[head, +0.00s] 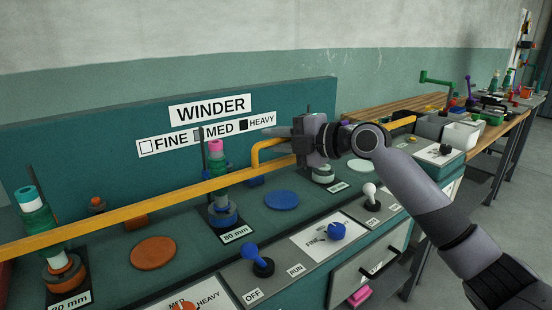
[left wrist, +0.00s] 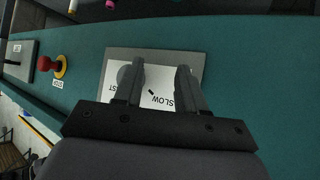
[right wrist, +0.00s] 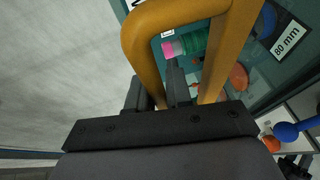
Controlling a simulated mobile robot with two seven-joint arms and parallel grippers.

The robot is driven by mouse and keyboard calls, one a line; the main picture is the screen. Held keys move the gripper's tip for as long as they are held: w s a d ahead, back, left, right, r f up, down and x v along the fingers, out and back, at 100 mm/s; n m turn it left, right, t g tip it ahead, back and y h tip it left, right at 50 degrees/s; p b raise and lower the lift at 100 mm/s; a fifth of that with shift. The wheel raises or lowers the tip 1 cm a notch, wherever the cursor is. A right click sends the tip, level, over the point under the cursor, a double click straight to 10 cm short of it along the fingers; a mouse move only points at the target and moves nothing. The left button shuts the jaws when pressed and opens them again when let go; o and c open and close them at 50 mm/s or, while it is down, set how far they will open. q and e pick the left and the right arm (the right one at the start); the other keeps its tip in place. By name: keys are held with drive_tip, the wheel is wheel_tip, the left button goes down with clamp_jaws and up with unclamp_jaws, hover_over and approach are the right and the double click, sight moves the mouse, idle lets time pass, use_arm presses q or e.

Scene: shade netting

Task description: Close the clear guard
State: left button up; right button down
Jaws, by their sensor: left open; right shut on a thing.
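The guard shows as a long yellow bar (head: 120,212) with a bent yellow handle (head: 256,152), running across the front of the winder panel above the bench. I cannot make out its clear sheet. My right gripper (head: 284,139) is at the handle, fingers pointing left. In the right wrist view the yellow handle (right wrist: 142,48) loops down between the fingers (right wrist: 157,92), which are shut on it. My left gripper (left wrist: 160,78) is outside the head view. In its wrist view it is open and empty above a white FAST/SLOW plate (left wrist: 150,88).
Spool stacks on 80 mm plates (head: 222,215) stand behind and below the bar. A red stop button (left wrist: 48,64) is near the left gripper. Grey bins (head: 432,125) stand farther right.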

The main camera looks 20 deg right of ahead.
drive_tip(key=shift+r+p, duration=0.35)
drive_tip(key=shift+r, duration=1.2)
drive_tip(key=c, duration=1.1)
unclamp_jaws()
drive_tip(key=shift+f, duration=0.1)
drive_tip(key=b+v, duration=0.1)
drive_tip(key=v, duration=0.6)
